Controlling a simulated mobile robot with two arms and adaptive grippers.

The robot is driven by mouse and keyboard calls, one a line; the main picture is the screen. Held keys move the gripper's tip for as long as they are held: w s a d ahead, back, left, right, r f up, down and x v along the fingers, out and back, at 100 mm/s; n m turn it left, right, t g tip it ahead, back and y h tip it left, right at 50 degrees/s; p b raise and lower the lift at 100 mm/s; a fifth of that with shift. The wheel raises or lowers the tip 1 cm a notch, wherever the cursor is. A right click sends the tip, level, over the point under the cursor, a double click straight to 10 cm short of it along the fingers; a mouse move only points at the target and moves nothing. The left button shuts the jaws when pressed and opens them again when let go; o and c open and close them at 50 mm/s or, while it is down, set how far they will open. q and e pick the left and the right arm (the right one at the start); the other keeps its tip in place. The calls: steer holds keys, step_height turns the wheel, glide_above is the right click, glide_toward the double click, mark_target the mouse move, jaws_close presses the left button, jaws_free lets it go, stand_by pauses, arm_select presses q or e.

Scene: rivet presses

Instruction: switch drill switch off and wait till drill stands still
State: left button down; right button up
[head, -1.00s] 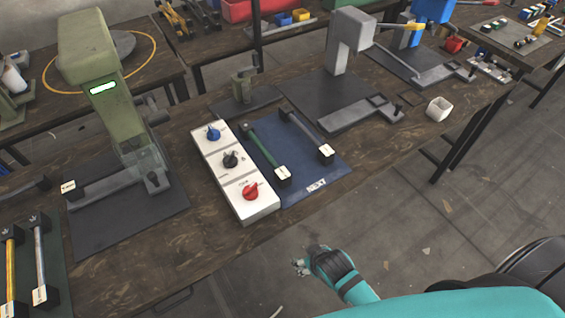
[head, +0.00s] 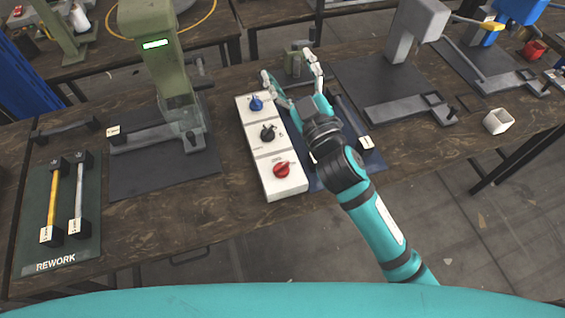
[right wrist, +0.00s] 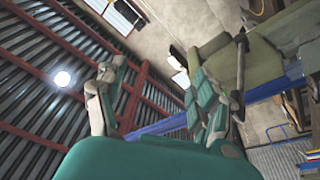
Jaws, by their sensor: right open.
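A white control box (head: 277,178) lies on the wooden bench in the head view. It carries a blue knob (head: 256,103), a black knob (head: 267,132) and a red knob (head: 282,170); the labels are too small to read, so I cannot tell which is the drill switch. My right gripper (head: 292,72) is open and empty above the far end of the box, just right of and beyond the blue knob, touching no knob that I can see. Its spread fingers also show in the right wrist view (right wrist: 160,92). My left gripper is out of view.
A green press (head: 155,65) with a lit green display stands left of the box. A small green-grey device (head: 295,62) is behind my right gripper. A dark blue mat (head: 368,163) lies partly under my right arm. A grey press (head: 405,40) stands further right.

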steer(key=s+a+r+n+g+y, duration=0.7)
steer(key=a+r+n+g+y, duration=0.3)
steer(key=a+n+y, duration=0.5)
steer(key=s+a+n+g, duration=0.3)
steer(key=s+n+g, duration=0.3)
steer(key=n+g, duration=0.35)
steer(key=n+h, duration=0.9)
steer(key=h, duration=1.4)
glide_toward(281, 165)
steer(key=shift+m+t, duration=0.25)
steer(key=f+p, duration=0.2)
steer(key=f, duration=0.3)
steer(key=f+p, duration=0.2)
steer(key=f, duration=0.3)
steer(key=shift+s+p, duration=0.2)
steer(key=shift+p, duration=0.2)
